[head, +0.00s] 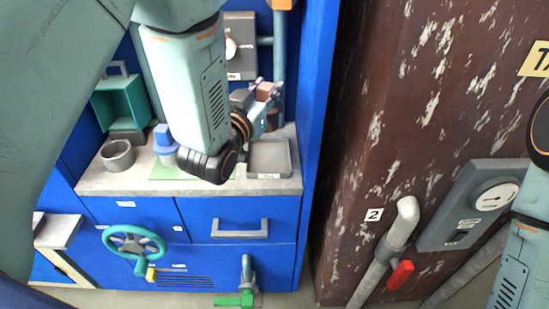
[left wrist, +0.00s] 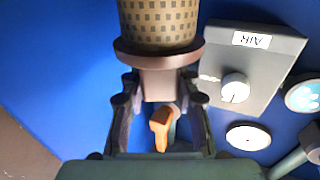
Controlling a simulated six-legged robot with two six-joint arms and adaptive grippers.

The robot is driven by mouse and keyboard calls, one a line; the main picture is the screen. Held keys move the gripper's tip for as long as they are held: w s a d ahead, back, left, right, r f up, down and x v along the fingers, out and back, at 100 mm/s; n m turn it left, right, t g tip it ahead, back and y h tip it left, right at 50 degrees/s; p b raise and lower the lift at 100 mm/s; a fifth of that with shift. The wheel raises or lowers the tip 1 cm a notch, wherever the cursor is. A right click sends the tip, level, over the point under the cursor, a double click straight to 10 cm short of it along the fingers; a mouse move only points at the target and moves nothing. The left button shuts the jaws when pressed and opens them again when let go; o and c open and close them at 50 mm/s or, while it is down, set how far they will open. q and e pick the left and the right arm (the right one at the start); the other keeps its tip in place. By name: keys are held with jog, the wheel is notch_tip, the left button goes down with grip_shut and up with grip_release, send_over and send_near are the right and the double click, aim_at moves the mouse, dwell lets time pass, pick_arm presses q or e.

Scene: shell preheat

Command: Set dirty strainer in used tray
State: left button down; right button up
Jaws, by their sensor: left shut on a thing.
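The dirty strainer, a tan cylinder (left wrist: 158,22) with dark mesh squares and a brown collar, shows at the top of the left wrist view. My left gripper (left wrist: 160,88) is shut on its brown block-shaped end. In the head view the left gripper (head: 258,96) is above the back right of the grey counter, with a brown piece between its fingers; my arm partly hides it. A shallow grey tray (head: 284,172) with a small unreadable label on its front sits on the counter's right end, below and nearer than the gripper. My right gripper is out of view.
A grey cup (head: 117,155), a blue-topped object (head: 164,140) and a green open box (head: 120,103) stand on the counter's left. A blue cabinet wall (head: 318,110) rises right of the tray.

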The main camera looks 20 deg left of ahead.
pick_arm(q)
jog(key=shift+w+d, duration=0.15)
jog(key=shift+d, duration=0.05)
notch_tip(320, 180, down, 7)
jog(key=shift+a+r+b, duration=0.15)
jog(key=shift+r+b, duration=0.05)
jog(key=shift+b, duration=1)
notch_tip(320, 180, down, 3)
jog(key=shift+r+b, duration=0.1)
jog(key=shift+b, duration=0.55)
jog(key=shift+f, duration=0.4)
jog(key=shift+w, duration=0.1)
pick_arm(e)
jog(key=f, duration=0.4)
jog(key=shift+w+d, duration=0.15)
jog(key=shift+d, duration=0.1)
pick_arm(q)
jog(key=c, duration=1)
grip_release()
jog(key=shift+f, duration=0.15)
jog(key=shift+r, duration=0.2)
